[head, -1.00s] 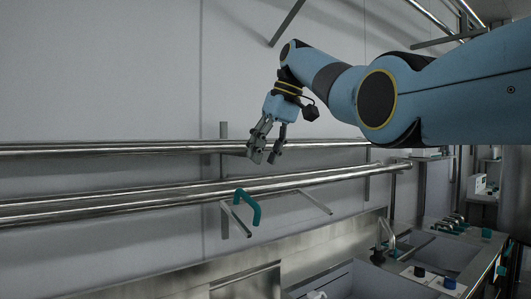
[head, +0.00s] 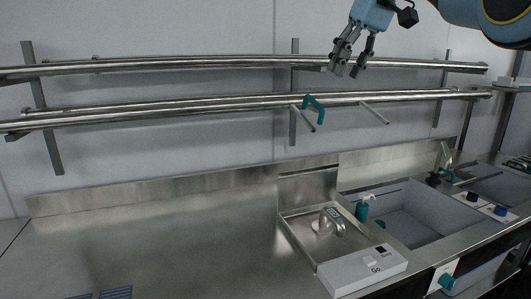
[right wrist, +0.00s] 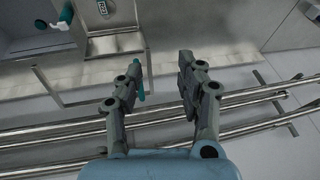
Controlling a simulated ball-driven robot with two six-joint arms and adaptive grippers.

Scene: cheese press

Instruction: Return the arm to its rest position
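My right gripper (head: 346,68) hangs from the top right of the head view, in front of the upper wall rail. In the right wrist view its two fingers (right wrist: 158,75) stand apart with nothing between them, so it is open and empty. A teal hook-shaped handle (head: 313,104) is at the lower rail in the head view, below and left of the gripper and apart from it. A teal edge (right wrist: 140,88) shows beside the left finger in the right wrist view. My left gripper is in neither view.
Two steel wall rails (head: 200,110) run across the back wall. The counter's left part is mostly clear.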

